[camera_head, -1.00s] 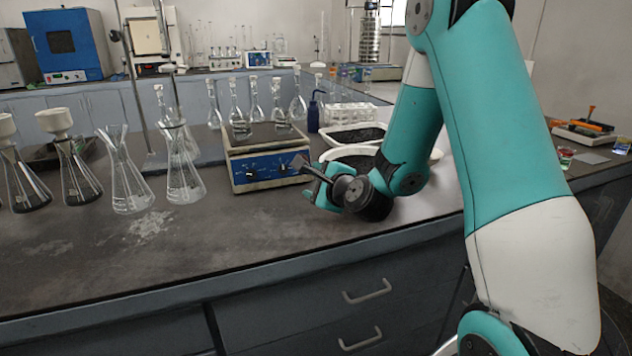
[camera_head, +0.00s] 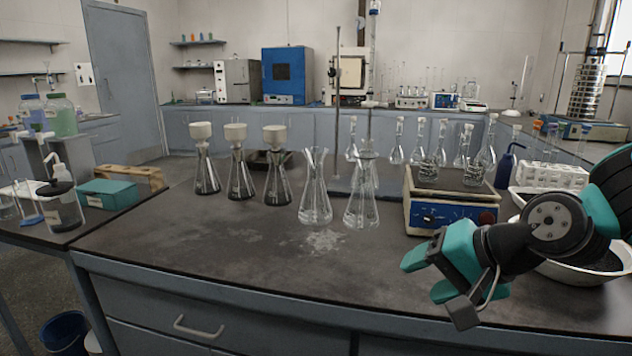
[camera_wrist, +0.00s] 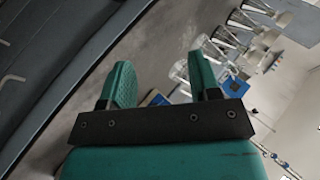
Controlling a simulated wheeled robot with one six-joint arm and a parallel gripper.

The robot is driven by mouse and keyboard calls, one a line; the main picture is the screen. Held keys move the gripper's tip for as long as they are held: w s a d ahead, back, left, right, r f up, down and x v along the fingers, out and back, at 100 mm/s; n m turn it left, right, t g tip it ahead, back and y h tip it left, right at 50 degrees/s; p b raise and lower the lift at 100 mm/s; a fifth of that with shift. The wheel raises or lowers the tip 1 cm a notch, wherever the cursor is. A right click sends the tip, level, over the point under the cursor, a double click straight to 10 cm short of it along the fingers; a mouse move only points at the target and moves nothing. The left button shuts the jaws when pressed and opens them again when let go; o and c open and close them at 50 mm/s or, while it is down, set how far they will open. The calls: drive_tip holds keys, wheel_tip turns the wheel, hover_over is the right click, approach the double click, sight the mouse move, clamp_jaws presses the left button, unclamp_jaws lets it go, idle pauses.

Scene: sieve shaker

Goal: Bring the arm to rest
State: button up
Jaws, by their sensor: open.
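My gripper (camera_head: 424,275) is at the right of the head view, above the front part of the bench (camera_head: 250,255). Its teal jaws are apart and point left, with nothing between them. In the wrist view, my gripper (camera_wrist: 158,70) shows two separated fingers with bench surface and some glassware beyond. The arm comes in from the right edge of the head view; most of it is out of the picture.
A blue-fronted hotplate (camera_head: 450,214) stands behind my gripper. A white bowl (camera_head: 570,274) lies behind and right of my wrist. Clear flasks (camera_head: 315,200) and funnel-topped dark-filled flasks (camera_head: 240,180) stand to the left. The sieve stack (camera_head: 588,92) is at back right. Front bench is clear.

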drive_tip(key=s+a+r+n+g+h, duration=0.1)
drive_tip(key=s+n+g, duration=0.2)
drive_tip(key=s+n, duration=0.45)
drive_tip(key=s+a+r+n+g+h, duration=0.1)
drive_tip(key=s+r+n+g+h, duration=0.3)
drive_tip(key=s, duration=0.6)
wheel_tip(320, 180, up, 9)
drive_tip(key=y+p, duration=0.2)
drive_tip(key=p, duration=1)
drive_tip(key=shift+w+d+n+t+y, duration=0.25)
drive_tip(key=shift+n+t+y, duration=0.05)
drive_tip(key=shift+n, duration=0.05)
drive_tip(key=shift+r, duration=0.1)
